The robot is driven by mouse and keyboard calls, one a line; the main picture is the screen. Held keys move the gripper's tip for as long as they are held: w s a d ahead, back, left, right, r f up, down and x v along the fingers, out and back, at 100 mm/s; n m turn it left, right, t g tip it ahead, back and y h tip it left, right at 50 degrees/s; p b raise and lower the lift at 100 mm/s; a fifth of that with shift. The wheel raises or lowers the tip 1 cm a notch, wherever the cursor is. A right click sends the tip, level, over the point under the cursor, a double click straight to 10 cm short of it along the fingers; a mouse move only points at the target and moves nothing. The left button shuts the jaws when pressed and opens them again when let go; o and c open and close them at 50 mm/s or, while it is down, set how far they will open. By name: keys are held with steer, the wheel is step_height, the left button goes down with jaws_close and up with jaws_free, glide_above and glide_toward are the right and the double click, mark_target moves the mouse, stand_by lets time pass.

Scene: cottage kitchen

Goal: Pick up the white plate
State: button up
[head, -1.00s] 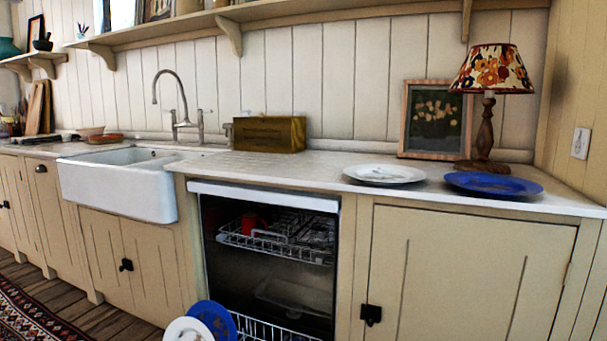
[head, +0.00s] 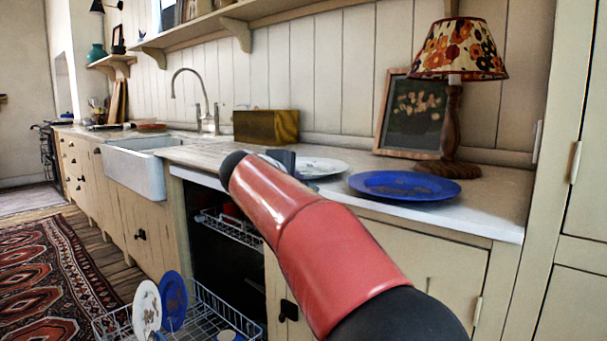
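A white plate (head: 322,167) lies flat on the counter, left of a blue plate. A small dark part, possibly of my gripper (head: 281,159), shows at the plate's left edge. The fingers are hidden, so I cannot tell whether they are open or touch the plate. Another white plate (head: 147,309) stands upright in the lower dishwasher rack, beside a blue plate (head: 173,301).
The blue plate (head: 404,186) on the counter is close to the white one. A lamp (head: 453,120) and a framed picture (head: 407,117) stand behind. A wooden box (head: 266,126) is farther left. The open dishwasher's lower rack (head: 205,319) sticks out below.

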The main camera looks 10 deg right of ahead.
steer(key=shift+n+t, duration=0.3)
steer(key=shift+t, duration=0.1)
steer(key=x, duration=0.2)
steer(key=r+p+x, duration=0.1)
steer(key=x, duration=0.5)
steer(key=shift+w+a+r+p, duration=0.15)
steer(key=shift+w+p, duration=0.15)
steer(key=shift+w, duration=0.25)
jaws_close()
steer(key=shift+r, duration=0.15)
